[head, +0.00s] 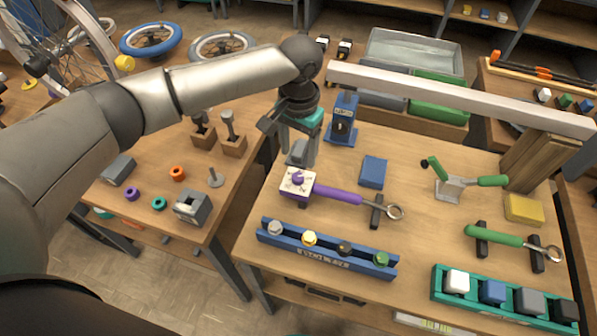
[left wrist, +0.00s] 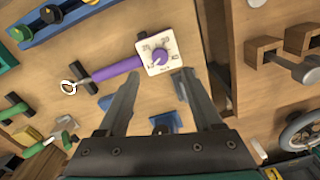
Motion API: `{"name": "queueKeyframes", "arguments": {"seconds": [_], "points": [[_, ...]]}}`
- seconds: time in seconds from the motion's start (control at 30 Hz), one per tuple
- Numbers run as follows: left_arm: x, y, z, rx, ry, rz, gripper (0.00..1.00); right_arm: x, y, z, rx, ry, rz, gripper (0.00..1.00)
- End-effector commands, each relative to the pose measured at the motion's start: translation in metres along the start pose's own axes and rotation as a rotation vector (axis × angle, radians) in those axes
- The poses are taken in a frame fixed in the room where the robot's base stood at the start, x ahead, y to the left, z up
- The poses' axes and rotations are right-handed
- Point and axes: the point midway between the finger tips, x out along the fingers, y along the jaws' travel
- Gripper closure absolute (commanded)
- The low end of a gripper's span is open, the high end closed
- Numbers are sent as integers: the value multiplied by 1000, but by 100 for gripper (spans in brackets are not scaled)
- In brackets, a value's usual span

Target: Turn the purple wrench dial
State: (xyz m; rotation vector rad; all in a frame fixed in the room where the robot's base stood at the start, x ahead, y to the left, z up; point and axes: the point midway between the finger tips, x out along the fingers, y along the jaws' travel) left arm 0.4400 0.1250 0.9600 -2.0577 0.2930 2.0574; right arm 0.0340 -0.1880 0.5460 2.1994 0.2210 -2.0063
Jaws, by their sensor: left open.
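The purple wrench (head: 338,194) lies on the wooden workbench, with a white square dial plate and a purple knob (head: 298,179) at its left end and a metal ring at its right end. In the left wrist view the knob (left wrist: 160,57) and the numbered plate show clearly, just beyond the fingertips. My left gripper (head: 301,160) hangs over the bench just behind the dial, pointing down. In the left wrist view its two fingers (left wrist: 158,86) are apart with nothing between them. The gripper appears apart from the knob. My right gripper is in neither view.
A blue rack (head: 325,262) of several coloured knobs stands in front of the dial. A blue block (head: 373,172) and a blue stand (head: 343,125) are near the gripper. A green wrench (head: 500,237) lies right. A pale beam (head: 450,95) spans the back.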

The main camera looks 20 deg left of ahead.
Motion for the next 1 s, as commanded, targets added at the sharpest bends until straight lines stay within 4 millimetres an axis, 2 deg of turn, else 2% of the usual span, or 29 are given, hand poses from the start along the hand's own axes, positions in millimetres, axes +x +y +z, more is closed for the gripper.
{"name": "queueKeyframes", "arguments": {"seconds": [0.03,0.2,0.4,0.8,1.0], "points": [[14,0,0,-1,-3,-1,33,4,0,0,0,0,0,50],[47,0,0,1,-2,0,33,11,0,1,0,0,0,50],[71,0,0,1,0,0,33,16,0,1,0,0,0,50],[77,0,0,1,1,0,33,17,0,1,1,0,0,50],[77,0,0,1,1,0,55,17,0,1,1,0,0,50]]}}
